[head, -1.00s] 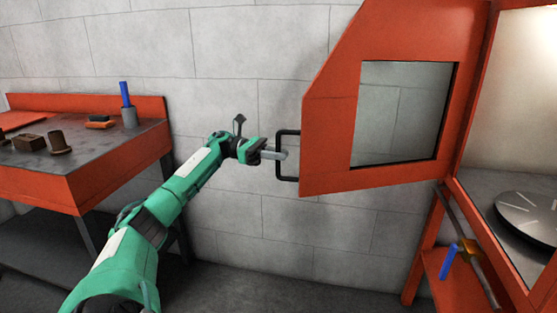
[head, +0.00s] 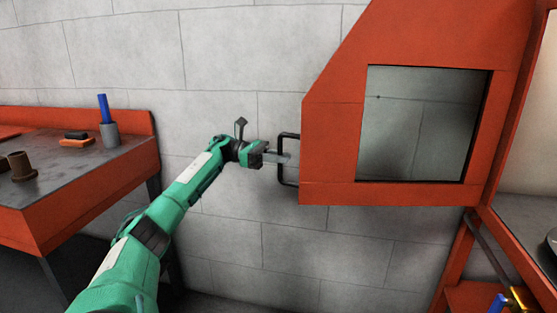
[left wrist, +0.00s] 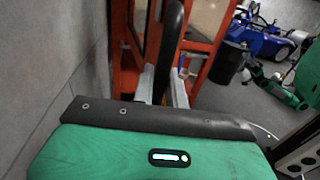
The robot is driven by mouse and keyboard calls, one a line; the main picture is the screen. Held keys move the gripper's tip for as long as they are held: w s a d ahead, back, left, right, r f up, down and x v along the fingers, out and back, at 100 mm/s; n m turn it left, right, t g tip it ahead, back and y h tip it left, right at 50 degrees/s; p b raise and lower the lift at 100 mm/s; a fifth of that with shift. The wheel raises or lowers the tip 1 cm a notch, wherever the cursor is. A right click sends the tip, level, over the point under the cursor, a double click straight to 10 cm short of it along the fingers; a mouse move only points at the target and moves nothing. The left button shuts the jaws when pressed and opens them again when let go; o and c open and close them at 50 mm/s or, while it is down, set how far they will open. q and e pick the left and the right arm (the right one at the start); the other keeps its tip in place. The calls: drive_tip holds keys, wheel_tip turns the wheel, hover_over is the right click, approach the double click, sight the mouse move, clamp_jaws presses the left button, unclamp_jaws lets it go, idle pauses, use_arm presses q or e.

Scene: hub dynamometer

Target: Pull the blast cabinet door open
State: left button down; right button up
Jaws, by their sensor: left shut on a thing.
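The orange blast cabinet door (head: 333,145) stands wide open, swung out to the left of the cabinet, with a dark-framed window (head: 420,125) in it. Its black bar handle (head: 284,173) is on the door's left edge. My left gripper (head: 284,159) is at the handle and shut on it. In the left wrist view the dark handle bar (left wrist: 170,45) runs between the two grey fingers of my left gripper (left wrist: 162,88). The orange door (left wrist: 128,70) shows behind it. My right gripper is in neither view.
The cabinet frame and its lit inside (head: 525,165) are at the right edge. An orange workbench (head: 75,200) with a blue-handled tool in a grey cup (head: 109,134) stands at the left. A grey block wall (head: 230,60) is behind the door.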

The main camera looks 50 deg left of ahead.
use_arm(q)
drive_tip(key=shift+w+a, duration=0.1)
drive_tip(key=shift+w, duration=0.05)
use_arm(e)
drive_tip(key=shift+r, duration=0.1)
use_arm(q)
drive_tip(key=c, duration=1.5)
unclamp_jaws()
